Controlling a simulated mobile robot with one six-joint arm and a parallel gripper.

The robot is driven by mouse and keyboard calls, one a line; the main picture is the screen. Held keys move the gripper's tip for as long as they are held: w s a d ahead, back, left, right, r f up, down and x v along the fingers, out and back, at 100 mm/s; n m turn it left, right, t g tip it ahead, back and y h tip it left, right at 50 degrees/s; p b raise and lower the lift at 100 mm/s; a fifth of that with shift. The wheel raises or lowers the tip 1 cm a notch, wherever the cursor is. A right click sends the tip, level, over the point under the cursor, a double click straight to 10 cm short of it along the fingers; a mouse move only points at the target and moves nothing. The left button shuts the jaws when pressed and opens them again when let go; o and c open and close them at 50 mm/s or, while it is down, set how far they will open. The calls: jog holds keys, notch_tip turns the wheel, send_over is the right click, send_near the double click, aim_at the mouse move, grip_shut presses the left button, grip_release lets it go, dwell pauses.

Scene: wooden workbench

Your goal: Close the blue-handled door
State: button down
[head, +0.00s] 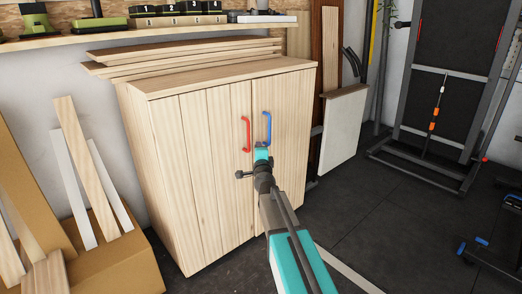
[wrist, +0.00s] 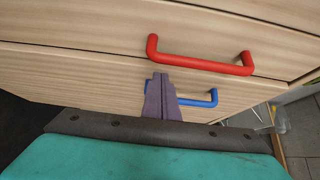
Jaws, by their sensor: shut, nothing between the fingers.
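The wooden cabinet (head: 205,130) has two front doors. The blue handle (head: 267,127) is on the right door (head: 290,120), and the red handle (head: 246,133) is on the left door (head: 228,165). In the head view the right door looks flush, or nearly so, with the left one. My gripper (head: 261,147) is in front of the doors, just below the blue handle. In the wrist view my gripper's fingers (wrist: 160,77) are together and empty, below the red handle (wrist: 200,62). They cover part of the blue handle (wrist: 205,100). I cannot tell whether they touch the door.
Planks (head: 185,52) lie on the cabinet top, under a shelf (head: 160,33) with tools. A cardboard box (head: 115,260) and leaning boards stand at left. A white panel (head: 342,130) leans right of the cabinet. Dark floor (head: 380,225) is open at right, before a rack (head: 450,90).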

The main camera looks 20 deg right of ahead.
jog(key=shift+w+a, duration=0.25)
jog(key=shift+a, duration=0.1)
dwell(0.3)
jog(key=shift+s, duration=0.1)
